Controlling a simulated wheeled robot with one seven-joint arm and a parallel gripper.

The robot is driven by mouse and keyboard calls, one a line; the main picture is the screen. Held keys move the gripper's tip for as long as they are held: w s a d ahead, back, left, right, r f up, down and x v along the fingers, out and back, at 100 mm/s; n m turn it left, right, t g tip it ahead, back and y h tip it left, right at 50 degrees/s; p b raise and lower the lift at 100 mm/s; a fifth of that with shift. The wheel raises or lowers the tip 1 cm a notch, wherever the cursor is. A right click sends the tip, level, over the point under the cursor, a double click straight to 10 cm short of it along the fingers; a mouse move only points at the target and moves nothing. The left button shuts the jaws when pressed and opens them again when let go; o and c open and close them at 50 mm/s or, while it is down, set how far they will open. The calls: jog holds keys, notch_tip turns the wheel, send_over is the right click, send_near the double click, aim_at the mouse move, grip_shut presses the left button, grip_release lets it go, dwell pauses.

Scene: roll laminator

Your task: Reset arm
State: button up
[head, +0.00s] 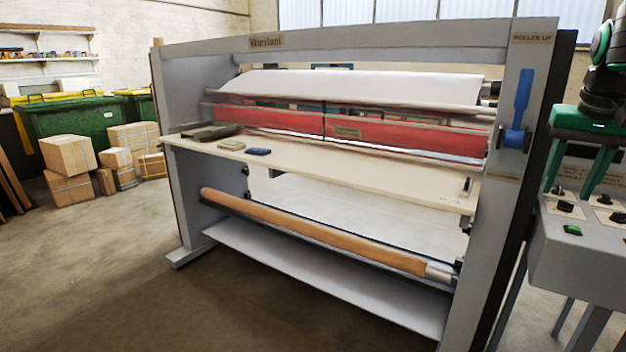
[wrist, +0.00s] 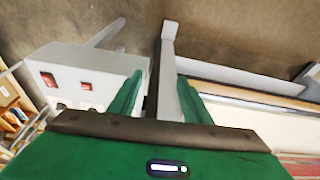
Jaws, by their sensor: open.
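My gripper (head: 578,180) is at the right edge of the head view, green with two fingers pointing down above the grey control box. In the wrist view my gripper (wrist: 158,98) shows its two green fingers apart, with nothing held between them. The roll laminator (head: 340,45) stands left of it, with red rollers (head: 390,137) and a pale feed table (head: 380,175). A blue lever (head: 521,95) stands upright on the right post, below a "ROLLER UP" label. My gripper is apart from the lever.
The control box (head: 580,250) with knobs and a green button stands below my gripper. A brown roll (head: 310,232) lies low in the laminator frame. Cardboard boxes (head: 68,155) and green bins (head: 75,115) stand at the far left. The floor at front left is clear.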

jog(key=s+a+f+g, duration=0.1)
jog(key=s+a+f, duration=0.3)
jog(key=s+f, duration=0.7)
jog(key=s+a+f+g+y, duration=0.1)
jog(key=s+a+f, duration=0.4)
jog(key=s+f, duration=0.6)
jog(key=s, duration=0.3)
jog(key=shift+a+f+g+y, duration=0.3)
jog(key=shift+w+f, duration=0.2)
jog(key=shift+w, duration=0.35)
